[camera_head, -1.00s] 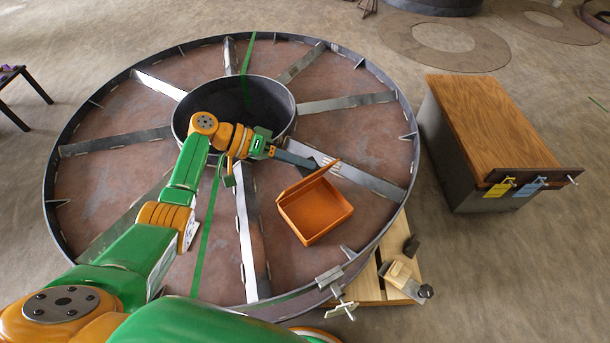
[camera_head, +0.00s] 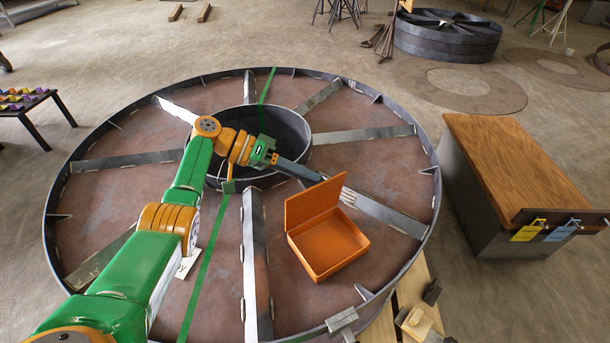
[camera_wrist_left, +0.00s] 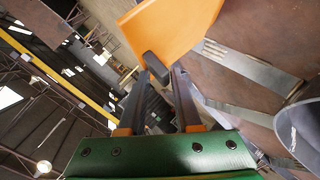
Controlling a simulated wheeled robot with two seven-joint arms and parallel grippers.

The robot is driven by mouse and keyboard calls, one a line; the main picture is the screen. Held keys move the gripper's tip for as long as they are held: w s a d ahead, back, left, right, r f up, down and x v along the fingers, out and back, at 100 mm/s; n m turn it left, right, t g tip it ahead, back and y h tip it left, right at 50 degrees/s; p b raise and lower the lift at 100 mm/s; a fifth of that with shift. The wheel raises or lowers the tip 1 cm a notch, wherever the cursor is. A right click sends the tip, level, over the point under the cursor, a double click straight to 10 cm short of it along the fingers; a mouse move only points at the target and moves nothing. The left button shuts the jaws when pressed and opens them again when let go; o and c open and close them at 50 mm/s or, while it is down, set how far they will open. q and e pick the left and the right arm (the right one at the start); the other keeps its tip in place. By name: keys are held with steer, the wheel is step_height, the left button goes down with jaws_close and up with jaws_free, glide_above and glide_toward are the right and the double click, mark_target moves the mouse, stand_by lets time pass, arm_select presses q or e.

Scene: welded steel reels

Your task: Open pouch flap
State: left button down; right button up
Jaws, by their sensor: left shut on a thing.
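An orange pouch (camera_head: 335,248) lies on the reel's reddish-brown disc, right of the hub, with its open box-like body facing up. Its flap (camera_head: 309,207) stands raised, roughly upright, along the far-left side of the body. My left gripper (camera_head: 317,177) is at the flap's top edge with its dark fingers shut on it. In the left wrist view the fingertips (camera_wrist_left: 157,68) meet the edge of the orange flap (camera_wrist_left: 172,28); the pouch body does not show clearly there. My right gripper is not in view.
The big steel reel has a raised rim (camera_head: 425,215), radial flat bars (camera_head: 385,213) and a hollow hub (camera_head: 285,125). A wood-topped cabinet (camera_head: 520,165) with yellow and blue tags stands at the right. A clamp (camera_head: 342,322) sits on the near rim. A small dark table (camera_head: 25,103) stands at left.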

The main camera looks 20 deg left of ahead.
arm_select(q)
steer(key=shift+s+a+f, duration=0.15)
steer(key=shift+s+f, duration=0.05)
steer(key=shift+f, duration=0.45)
steer(key=c, duration=0.9)
jaws_free()
steer(key=shift+c, duration=0.2)
steer(key=shift+o, duration=0.3)
steer(key=shift+w+a+f, duration=0.15)
steer(key=shift+w+f, duration=0.05)
steer(key=shift+r, duration=0.1)
steer(key=v, duration=0.7)
steer(key=shift+r+p, duration=0.35)
steer(key=shift+w, duration=0.1)
